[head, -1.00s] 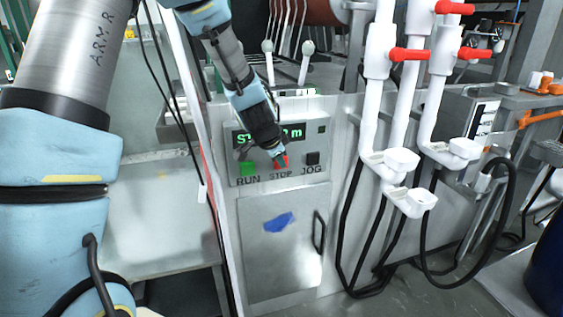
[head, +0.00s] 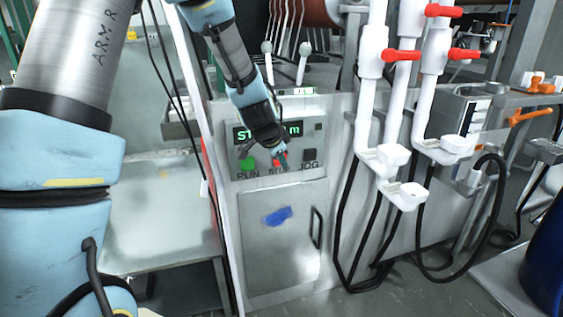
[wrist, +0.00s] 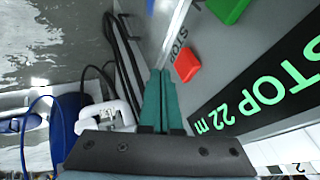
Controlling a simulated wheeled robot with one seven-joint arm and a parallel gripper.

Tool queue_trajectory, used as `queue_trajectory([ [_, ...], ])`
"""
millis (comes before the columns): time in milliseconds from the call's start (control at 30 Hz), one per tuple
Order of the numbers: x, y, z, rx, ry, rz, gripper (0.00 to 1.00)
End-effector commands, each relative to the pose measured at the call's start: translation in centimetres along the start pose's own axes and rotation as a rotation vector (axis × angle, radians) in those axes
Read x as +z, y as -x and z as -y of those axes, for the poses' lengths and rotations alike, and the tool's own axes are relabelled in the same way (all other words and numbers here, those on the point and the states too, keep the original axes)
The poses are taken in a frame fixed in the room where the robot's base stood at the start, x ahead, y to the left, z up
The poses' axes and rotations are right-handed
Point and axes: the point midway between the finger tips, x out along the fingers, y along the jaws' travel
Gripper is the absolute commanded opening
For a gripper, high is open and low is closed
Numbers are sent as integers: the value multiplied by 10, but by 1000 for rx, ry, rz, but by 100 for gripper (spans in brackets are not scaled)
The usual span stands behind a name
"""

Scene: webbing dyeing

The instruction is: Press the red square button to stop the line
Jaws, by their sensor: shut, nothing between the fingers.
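The red square button (head: 276,163) sits on the control panel between the green and black buttons, partly hidden by my fingers in the head view. In the wrist view the red button (wrist: 187,64) shows whole, with the STOP label beside it. My gripper (head: 283,164) is shut and empty, its tips in front of the panel at the red button. In the wrist view the teal fingertips (wrist: 160,76) lie just left of the button. I cannot tell whether they touch the panel. The display (wrist: 262,100) reads STOP 22 m in green.
The green RUN button (head: 247,163) is left of the red one and the black JOG button (head: 310,155) right of it. White pipes with red-handled valves (head: 371,60) stand to the right. A cabinet door (head: 283,240) with a blue patch is below.

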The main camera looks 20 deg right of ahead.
Motion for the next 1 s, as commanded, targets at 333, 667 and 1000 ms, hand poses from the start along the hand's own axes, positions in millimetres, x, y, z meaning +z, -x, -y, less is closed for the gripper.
queue_trajectory([
  [333, 0, 47, -2, 1, -2, 0, 0],
  [667, 0, 84, -3, 4, -1, 1, 0],
  [1000, 1, 87, -3, 6, 0, 2, 0],
])
